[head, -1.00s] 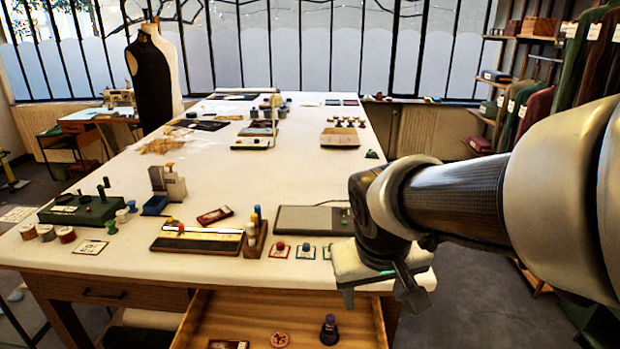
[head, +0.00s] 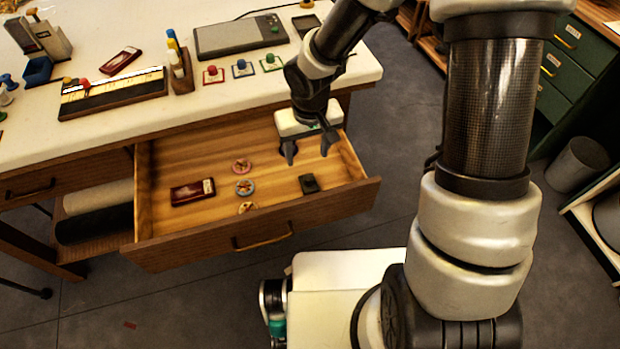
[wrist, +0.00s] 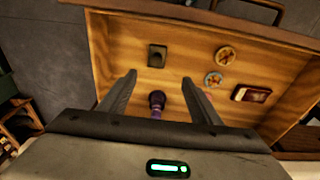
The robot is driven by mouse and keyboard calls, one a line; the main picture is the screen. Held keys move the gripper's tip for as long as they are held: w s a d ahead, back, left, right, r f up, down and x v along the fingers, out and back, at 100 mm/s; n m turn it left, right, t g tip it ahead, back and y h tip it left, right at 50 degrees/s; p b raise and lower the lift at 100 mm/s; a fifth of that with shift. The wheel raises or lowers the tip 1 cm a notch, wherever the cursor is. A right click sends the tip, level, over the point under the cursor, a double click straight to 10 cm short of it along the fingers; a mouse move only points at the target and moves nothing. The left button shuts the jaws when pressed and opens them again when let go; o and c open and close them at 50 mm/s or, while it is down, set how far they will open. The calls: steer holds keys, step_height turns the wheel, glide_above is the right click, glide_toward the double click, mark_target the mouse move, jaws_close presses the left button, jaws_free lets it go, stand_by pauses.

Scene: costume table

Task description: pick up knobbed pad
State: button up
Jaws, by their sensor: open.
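A small dark rectangular pad (head: 309,184) with what looks like a raised knob lies flat in the open drawer, toward its right side. It also shows in the wrist view (wrist: 157,56), beyond the fingertips. My gripper (head: 309,150) is open and empty over the right rear part of the drawer, apart from the pad. In the wrist view my gripper (wrist: 159,78) has a purple, dark-topped object (wrist: 156,101) in line between its fingers, below them.
The open drawer (head: 220,238) also holds a dark red case (head: 192,191) and round discs (head: 244,187). Its walls surround these. Above is the table edge, with red-, blue- and green-knobbed squares (head: 242,68) near it.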

steer(key=b, duration=0.2)
glide_above(309, 177)
steer(key=f, duration=0.6)
steer(key=s+f, duration=0.1)
steer(key=f, duration=0.1)
steer(key=shift+a+f, duration=0.35)
steer(key=shift+f, duration=0.05)
steer(key=f, duration=0.4)
steer(key=shift+w+d+b, duration=0.3)
steer(key=shift+w+b, duration=0.05)
steer(key=shift+w+f, duration=0.1)
steer(key=shift+f, duration=0.5)
steer(key=c, duration=1.2)
step_height(309, 177, up, 18)
steer(key=p, duration=0.8)
steer(key=shift+c, duration=0.2)
steer(key=d+r+m+p, duration=0.3)
steer(key=d+r+p, duration=0.1)
steer(key=d+r, duration=0.6)
steer(key=d, duration=0.2)
steer(key=shift+w+d, duration=0.15)
steer(key=shift+d, duration=0.15)
